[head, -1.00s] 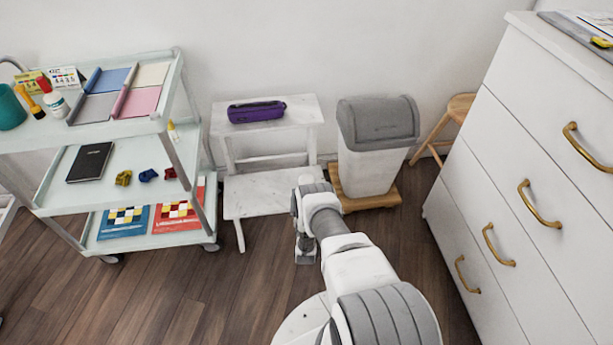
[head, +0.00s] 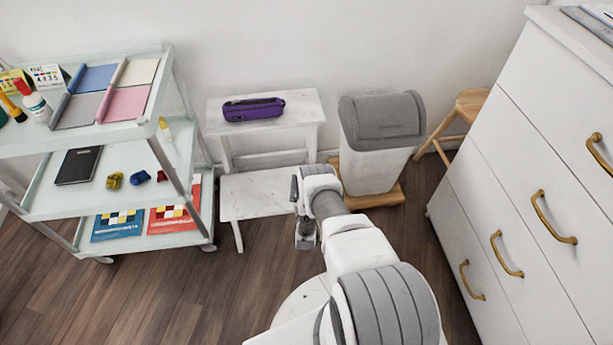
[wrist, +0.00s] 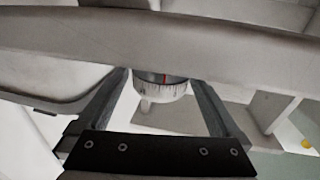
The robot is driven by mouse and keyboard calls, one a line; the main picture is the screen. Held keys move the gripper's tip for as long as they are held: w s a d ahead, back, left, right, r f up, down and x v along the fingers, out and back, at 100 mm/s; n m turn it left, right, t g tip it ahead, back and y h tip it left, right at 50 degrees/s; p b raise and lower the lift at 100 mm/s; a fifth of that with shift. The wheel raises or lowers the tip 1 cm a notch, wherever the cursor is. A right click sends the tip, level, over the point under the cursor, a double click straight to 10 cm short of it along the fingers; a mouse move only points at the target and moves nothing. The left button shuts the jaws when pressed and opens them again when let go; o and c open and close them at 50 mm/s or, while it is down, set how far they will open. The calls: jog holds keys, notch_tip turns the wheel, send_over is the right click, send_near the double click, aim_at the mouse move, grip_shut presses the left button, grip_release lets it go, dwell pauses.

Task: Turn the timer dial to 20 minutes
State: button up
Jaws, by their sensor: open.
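My gripper (wrist: 158,80) is open, with one dark finger on each side of the dial in the picture. I cannot tell whether either finger touches it. In the head view my gripper (head: 305,236) points down beside the white step stool (head: 252,196). The timer cannot be made out in the head view.
A three-tier cart (head: 140,195) holding craft items stands at left. A purple case (head: 254,109) lies on the stool's top. A white bin with a grey lid (head: 382,120) stands behind my arm. A white drawer cabinet (head: 510,180) is close on the right. Wooden floor is clear at lower left.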

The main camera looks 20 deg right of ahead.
jog(key=shift+w+d, duration=0.1)
jog(key=shift+w, duration=0.1)
jog(key=c, duration=1.3)
jog(key=shift+m+h, duration=0.3)
jog(key=shift+h, duration=0.2)
jog(key=shift+m+g+h, duration=1.9)
jog(key=shift+g+h, duration=0.2)
jog(key=shift+h, duration=0.2)
jog(key=shift+m+g+h, duration=0.7)
jog(key=shift+g+h, duration=0.1)
jog(key=shift+g, duration=0.2)
